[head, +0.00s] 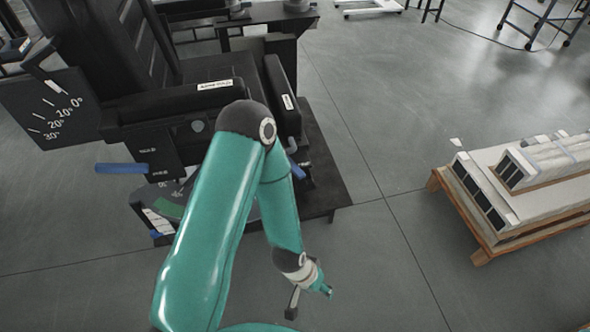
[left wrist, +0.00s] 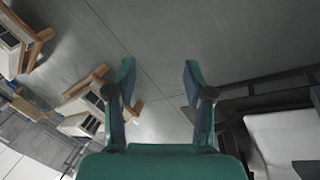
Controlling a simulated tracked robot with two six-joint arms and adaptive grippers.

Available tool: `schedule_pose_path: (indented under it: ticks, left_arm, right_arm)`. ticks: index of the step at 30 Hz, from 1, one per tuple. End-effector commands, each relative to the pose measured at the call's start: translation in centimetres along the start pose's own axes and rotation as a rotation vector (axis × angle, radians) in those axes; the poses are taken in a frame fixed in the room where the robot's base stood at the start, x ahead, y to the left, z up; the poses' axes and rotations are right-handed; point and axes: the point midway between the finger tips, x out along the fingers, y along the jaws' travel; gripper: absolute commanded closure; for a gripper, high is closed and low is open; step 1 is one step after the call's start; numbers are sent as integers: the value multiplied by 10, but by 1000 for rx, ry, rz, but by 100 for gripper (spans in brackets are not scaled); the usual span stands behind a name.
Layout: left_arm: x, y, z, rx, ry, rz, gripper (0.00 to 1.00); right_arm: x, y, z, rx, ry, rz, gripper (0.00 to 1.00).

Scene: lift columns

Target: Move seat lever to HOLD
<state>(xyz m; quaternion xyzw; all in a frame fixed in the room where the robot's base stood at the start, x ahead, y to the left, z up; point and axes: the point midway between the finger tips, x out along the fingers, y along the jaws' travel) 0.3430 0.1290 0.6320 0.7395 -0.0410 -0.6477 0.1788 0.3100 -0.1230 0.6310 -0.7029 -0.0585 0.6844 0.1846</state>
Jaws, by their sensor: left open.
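A black seat (head: 150,105) stands on a dark base at the upper left of the head view. A blue lever handle (head: 122,168) sticks out to the left from a black panel (head: 152,160) with small white labels, too small to read. A second blue handle (head: 297,170) shows at the seat's right side, partly behind my arm. I cannot tell which one is the seat lever. My left gripper (head: 310,300) is low in the middle of the head view, over bare floor and apart from both handles. In the left wrist view (left wrist: 158,75) its fingers are spread and empty. My right gripper is not in view.
An angle scale plate (head: 50,108) is at the seat's left. A green-marked part (head: 168,208) sits below the panel, partly behind my arm. A wooden pallet (head: 481,257) with long white pieces stands at the right. The floor between is clear.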

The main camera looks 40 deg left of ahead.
Motion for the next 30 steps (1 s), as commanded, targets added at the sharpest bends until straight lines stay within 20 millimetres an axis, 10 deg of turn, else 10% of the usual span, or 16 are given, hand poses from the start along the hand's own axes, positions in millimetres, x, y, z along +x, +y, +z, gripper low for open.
schedule_pose_path:
  ticks: [7,15,24,30]
  left_arm:
    - [58,-19,-148,-9,513,-140,48]
    - [15,-33,-276,-129,1166,-476,48]
    - [-45,-39,-254,-420,1473,-914,48]
    - [-61,-37,-228,-528,1481,-1061,48]
  right_arm:
    - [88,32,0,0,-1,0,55]
    - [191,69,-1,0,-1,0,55]
    - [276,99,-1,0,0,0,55]
    - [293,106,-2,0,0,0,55]
